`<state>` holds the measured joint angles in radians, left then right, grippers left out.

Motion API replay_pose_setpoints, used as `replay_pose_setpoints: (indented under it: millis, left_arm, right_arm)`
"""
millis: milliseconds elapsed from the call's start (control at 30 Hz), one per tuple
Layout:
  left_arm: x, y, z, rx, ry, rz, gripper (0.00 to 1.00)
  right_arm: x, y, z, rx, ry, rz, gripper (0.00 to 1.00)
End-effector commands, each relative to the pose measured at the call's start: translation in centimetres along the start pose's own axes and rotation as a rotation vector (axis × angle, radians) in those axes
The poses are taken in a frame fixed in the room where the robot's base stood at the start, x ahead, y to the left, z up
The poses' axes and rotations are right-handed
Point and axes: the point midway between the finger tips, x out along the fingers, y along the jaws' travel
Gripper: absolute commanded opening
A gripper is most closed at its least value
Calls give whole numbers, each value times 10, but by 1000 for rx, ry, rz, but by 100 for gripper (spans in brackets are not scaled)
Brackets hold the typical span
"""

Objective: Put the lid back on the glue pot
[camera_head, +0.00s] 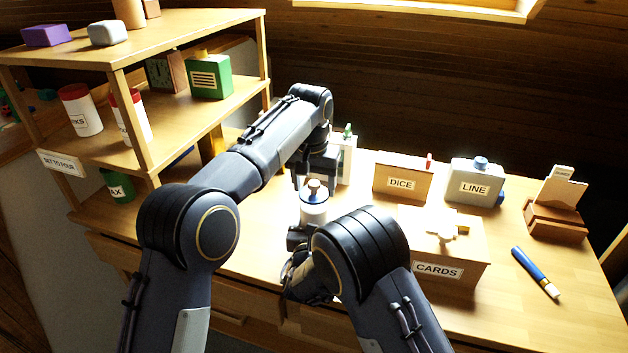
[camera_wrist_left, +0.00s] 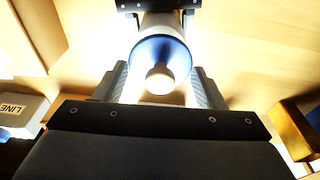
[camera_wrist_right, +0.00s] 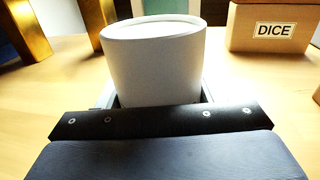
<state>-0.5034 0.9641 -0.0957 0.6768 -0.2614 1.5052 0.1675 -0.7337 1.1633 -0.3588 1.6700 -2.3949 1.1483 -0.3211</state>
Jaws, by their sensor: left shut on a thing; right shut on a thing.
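The glue pot (camera_head: 313,213) is a white cylinder standing upright near the middle of the bench. Its blue lid (camera_head: 314,196) with a wooden knob shows just above it. My left gripper (camera_head: 315,182) reaches down from behind and is shut on the lid; in the left wrist view the lid (camera_wrist_left: 160,51) lies between the fingers. My right gripper (camera_wrist_right: 155,100) is shut on the pot's body (camera_wrist_right: 155,70). In the right wrist view the pot's pale rim shows with no blue on it. Any gap between lid and pot is hard to judge.
A DICE box (camera_head: 403,181), a LINE container (camera_head: 474,187) and a CARDS box (camera_head: 450,252) stand to the right. A shelf unit (camera_head: 190,110) stands at the left. Bare bench shows at the right front.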

Motion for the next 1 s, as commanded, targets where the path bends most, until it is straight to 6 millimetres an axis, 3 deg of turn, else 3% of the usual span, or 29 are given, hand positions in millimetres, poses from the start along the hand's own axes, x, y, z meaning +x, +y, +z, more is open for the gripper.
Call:
replay_pose_setpoints:
  millis: [1000]
  left_arm:
    - [18,0,3,1,-1,-1,42]
  right_arm:
    - [0,0,0,0,-1,0,20]
